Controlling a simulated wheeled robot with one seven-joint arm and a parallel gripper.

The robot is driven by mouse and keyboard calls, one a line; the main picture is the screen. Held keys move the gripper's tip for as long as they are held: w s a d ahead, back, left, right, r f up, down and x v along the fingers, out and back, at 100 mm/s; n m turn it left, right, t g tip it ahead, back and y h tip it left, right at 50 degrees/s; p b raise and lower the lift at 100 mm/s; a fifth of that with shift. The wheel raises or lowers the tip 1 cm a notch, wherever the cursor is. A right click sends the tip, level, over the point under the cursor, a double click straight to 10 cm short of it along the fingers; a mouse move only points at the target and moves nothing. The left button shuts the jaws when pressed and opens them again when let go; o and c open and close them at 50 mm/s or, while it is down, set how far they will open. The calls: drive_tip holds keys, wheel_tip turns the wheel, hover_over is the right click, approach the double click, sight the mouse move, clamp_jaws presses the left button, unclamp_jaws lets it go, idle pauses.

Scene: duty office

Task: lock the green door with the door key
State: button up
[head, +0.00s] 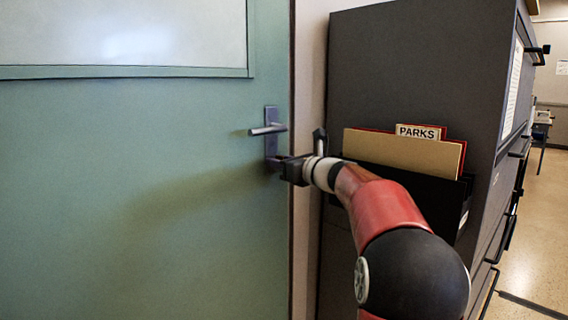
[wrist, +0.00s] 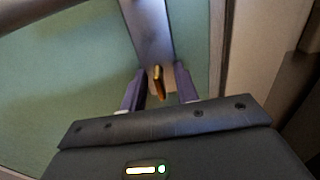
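The green door (head: 140,190) fills the left of the head view and looks closed against its frame. It has a lever handle (head: 268,129) on a dark plate (head: 271,113); the plate also shows in the wrist view (wrist: 150,30). A brass-coloured door key (wrist: 158,82) is at the lower end of the plate, apparently in the lock. My gripper (head: 277,163) is at the plate just below the lever. In the wrist view my gripper's fingers (wrist: 159,90) stand apart on either side of the key, with a gap visible on both sides. The keyhole itself is hidden.
A dark grey cabinet (head: 425,75) stands close right of the door frame. A holder on its side carries folders, one labelled PARKS (head: 418,131). My arm passes in front of it. Open floor (head: 535,225) lies at the far right.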

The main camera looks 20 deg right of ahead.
clamp_jaws()
drive_tip(key=shift+r+m+p, duration=0.2)
drive_tip(key=shift+m+p, duration=0.4)
drive_tip(key=shift+p, duration=0.3)
drive_tip(key=m+p, duration=0.2)
drive_tip(key=shift+p, duration=0.3)
drive_tip(key=shift+f+m, duration=0.25)
drive_tip(key=shift+m, duration=1.35)
drive_tip(key=m, duration=0.4)
drive_tip(key=shift+m, duration=1.1)
